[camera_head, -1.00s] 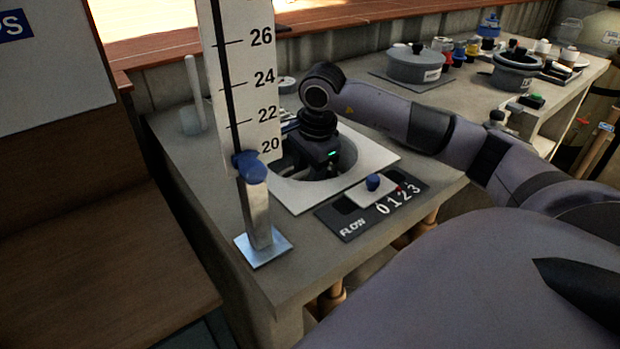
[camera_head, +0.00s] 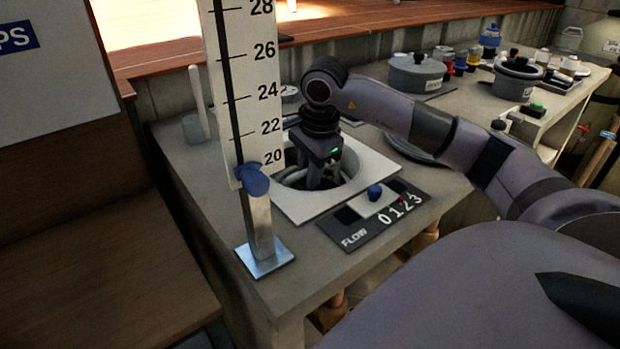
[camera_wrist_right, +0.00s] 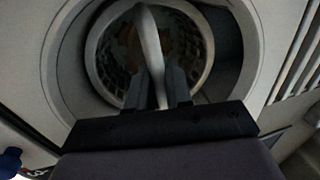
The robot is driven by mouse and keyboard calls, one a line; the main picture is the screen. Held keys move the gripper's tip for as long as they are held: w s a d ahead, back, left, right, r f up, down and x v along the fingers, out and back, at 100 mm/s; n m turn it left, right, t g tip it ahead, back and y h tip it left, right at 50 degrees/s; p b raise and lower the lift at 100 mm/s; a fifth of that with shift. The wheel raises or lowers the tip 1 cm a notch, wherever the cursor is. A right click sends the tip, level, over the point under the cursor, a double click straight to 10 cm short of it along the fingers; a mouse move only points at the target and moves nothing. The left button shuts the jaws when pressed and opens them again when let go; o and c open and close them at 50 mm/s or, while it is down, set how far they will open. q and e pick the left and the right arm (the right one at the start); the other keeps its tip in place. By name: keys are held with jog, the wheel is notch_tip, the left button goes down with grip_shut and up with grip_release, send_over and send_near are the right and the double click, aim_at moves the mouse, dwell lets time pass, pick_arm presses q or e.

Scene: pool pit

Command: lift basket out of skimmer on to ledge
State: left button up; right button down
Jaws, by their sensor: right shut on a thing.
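The skimmer is a round well in a pale square plate (camera_head: 377,167) set in the concrete ledge (camera_head: 205,215). My right gripper (camera_head: 322,182) reaches down into its mouth, shut on the basket's handle. In the right wrist view the pale handle (camera_wrist_right: 150,45) runs between the two dark fingers (camera_wrist_right: 158,95). The round, perforated basket (camera_wrist_right: 203,55) hangs below it with brown debris inside, within the outline of the well. In the head view the basket is mostly hidden by the gripper and rim. My left gripper is not in view.
A numbered gauge board (camera_head: 243,90) on a metal post (camera_head: 260,225) stands at the near left of the well. A FLOW slider panel (camera_head: 355,232) lies in front. A grey disc (camera_head: 412,152) lies behind my arm. Pots (camera_head: 415,73) and bottles stand farther back right.

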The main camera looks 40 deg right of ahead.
notch_tip(320, 180, up, 17)
jog(key=p, duration=0.3)
jog(key=shift+r+p, duration=0.2)
jog(key=shift+p, duration=0.1)
jog(key=shift+r, duration=0.1)
jog(key=shift+r+p, duration=0.1)
jog(key=shift+p, duration=0.35)
